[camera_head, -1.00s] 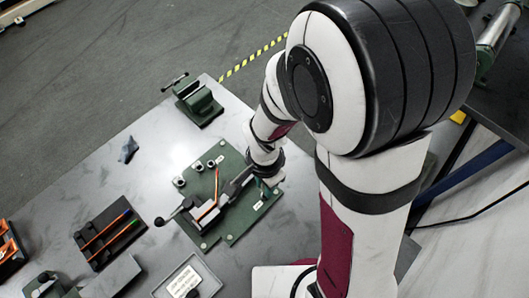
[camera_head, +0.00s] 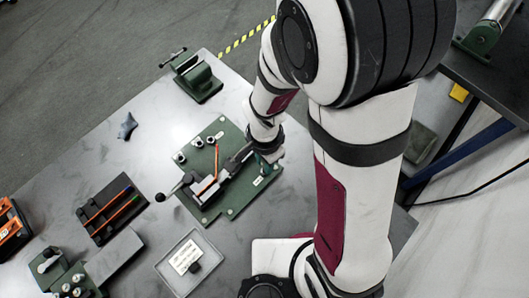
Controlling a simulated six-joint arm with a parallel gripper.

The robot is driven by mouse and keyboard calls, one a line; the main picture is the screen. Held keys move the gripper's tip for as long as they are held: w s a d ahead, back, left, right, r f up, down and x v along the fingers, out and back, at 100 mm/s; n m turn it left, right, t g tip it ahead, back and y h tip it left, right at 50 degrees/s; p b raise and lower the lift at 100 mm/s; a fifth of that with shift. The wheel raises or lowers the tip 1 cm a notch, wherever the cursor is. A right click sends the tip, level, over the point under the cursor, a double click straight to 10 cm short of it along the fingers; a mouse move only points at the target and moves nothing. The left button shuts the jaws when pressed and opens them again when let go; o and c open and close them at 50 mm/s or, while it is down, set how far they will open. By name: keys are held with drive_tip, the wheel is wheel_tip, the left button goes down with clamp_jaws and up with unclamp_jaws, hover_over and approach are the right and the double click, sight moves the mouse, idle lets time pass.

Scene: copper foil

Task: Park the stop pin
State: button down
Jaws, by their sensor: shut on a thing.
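A green fixture plate (camera_head: 225,205) lies on the grey bench. It carries a metal clamp block (camera_head: 210,190) with a ball-ended lever (camera_head: 163,196) at its left, and several short round sockets (camera_head: 198,142) along its upper left edge. A thin orange rod (camera_head: 217,160) stands out above the block.
A black tray with pens (camera_head: 108,230) lies left of the plate. A clear-walled box with a label (camera_head: 165,268) is below it. Bench around the cloth is clear.

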drive_tip(key=shift+f, duration=0.85)
idle(0.7)
drive_tip(key=c, duration=1)
unclamp_jaws()
drive_tip(key=shift+c, duration=0.2)
drive_tip(key=shift+r, duration=1.5)
drive_tip(key=shift+o, duration=0.2)
drive_tip(key=o, duration=0.5)
